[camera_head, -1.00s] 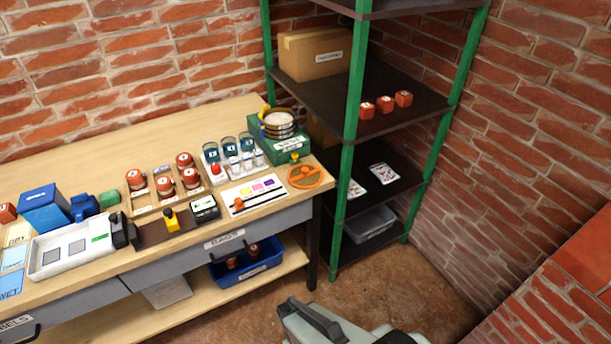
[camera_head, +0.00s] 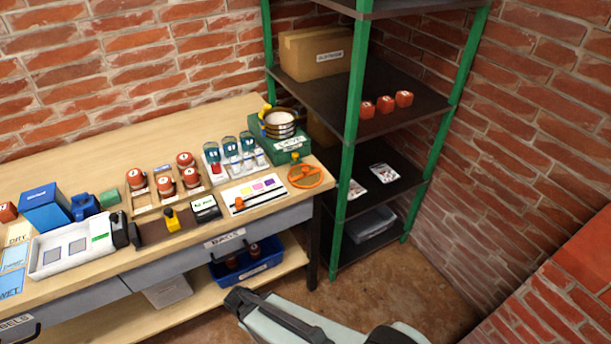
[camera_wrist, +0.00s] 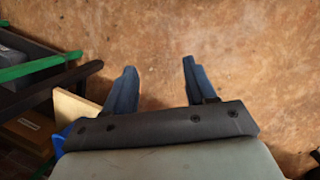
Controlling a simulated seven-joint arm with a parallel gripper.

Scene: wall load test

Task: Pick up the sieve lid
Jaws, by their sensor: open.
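An orange round piece with a crossbar and small knob (camera_head: 305,176) lies flat at the right front corner of the workbench; it looks like the sieve lid, but I cannot be sure. Behind it a stack of round sieves (camera_head: 280,126) with a pale top sits on a green machine (camera_head: 284,148). My gripper (camera_wrist: 158,66) is open and empty in the wrist view, its two blue-grey fingers apart above bare brown floor.
A white card with coloured patches (camera_head: 254,194) and a rack of cups (camera_head: 233,158) lie left of the orange piece. A green-posted shelf (camera_head: 350,150) stands close on its right. A blue bin (camera_head: 247,263) sits under the bench. The floor (camera_head: 385,285) before the shelf is clear.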

